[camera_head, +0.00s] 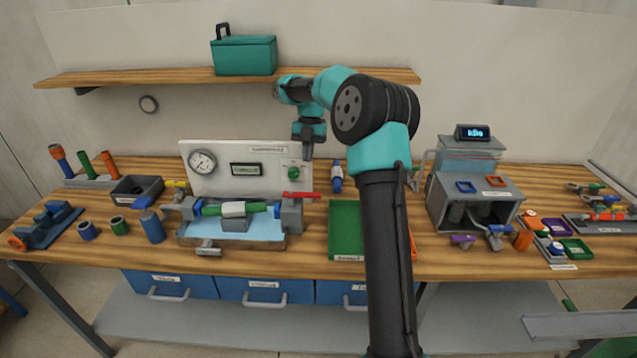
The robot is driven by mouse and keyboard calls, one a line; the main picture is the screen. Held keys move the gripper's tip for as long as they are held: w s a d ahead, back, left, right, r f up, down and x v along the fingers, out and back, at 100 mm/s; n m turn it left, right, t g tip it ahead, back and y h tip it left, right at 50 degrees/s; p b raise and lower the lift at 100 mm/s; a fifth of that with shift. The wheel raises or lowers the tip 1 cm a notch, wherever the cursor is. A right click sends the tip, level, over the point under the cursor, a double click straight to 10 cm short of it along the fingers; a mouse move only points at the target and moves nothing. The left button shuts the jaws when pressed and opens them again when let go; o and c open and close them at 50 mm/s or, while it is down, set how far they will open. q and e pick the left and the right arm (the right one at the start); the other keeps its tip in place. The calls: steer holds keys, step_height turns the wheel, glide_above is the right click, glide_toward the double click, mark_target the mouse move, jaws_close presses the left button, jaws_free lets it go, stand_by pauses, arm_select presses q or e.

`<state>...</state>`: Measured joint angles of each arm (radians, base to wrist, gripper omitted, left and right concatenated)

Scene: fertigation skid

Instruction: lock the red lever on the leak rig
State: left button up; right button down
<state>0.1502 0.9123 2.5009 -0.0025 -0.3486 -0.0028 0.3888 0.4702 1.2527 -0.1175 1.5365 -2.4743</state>
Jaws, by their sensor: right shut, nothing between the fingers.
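The leak rig stands left of centre on the bench, with a white panel (222,176) bearing a round gauge and a small display. In front of the panel, a green and white cylinder (233,209) lies level between two grey end blocks over a light blue tray (215,229). The red lever (301,195) lies about level on top of the right end block (291,215), its handle pointing right. My right gripper (307,154) is shut and empty, pointing down above the lever and apart from it, near the panel's right edge. My left gripper is not in view.
A green tray (345,226) lies right of the rig, partly hidden by my right arm. A grey machine (476,195) with an "Idle" display stands further right. A shelf (180,77) with a teal box (245,56) hangs behind. Loose cylinders and a dark bin (137,189) stand left.

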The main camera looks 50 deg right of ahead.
steer(key=shift+n+g, duration=0.5)
steer(key=shift+n, duration=0.4)
steer(key=s+d, duration=0.1)
steer(key=s+d+r, duration=0.1)
steer(key=d, duration=0.1)
steer(key=shift+s+d+r, duration=0.1)
steer(key=shift+s+r, duration=0.1)
steer(key=shift+s, duration=0.1)
steer(key=x, duration=1)
steer(key=shift+s+m, duration=0.2)
steer(key=shift+m, duration=0.2)
